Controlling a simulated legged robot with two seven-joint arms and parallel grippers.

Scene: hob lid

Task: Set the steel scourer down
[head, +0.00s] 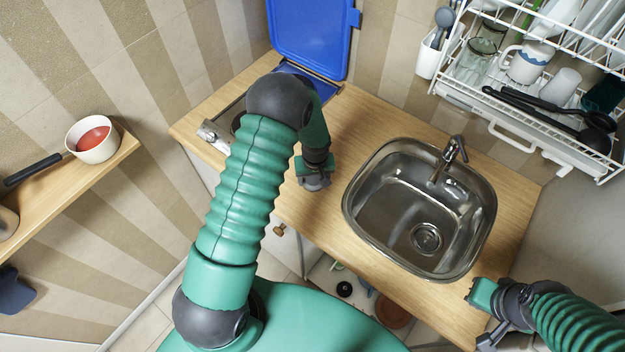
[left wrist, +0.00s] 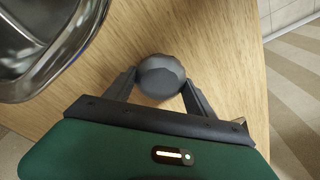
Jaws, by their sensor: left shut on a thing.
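The steel scourer (left wrist: 161,76) is a dark grey, faceted round lump. My left gripper (head: 314,178) is shut on it, with one finger on each side in the left wrist view. In the head view the scourer (head: 315,184) shows just below the jaws, over the wooden worktop (head: 357,130) left of the sink. I cannot tell whether it touches the wood. My right gripper (head: 480,295) is at the lower right, by the worktop's front edge. Its jaws do not show clearly.
The steel sink (head: 372,172) with its tap is right of the scourer. A blue hob lid (head: 312,35) stands raised at the back. A dish rack (head: 470,97) hangs at upper right. A pan (head: 93,139) sits on the left shelf. Bare wood surrounds the scourer.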

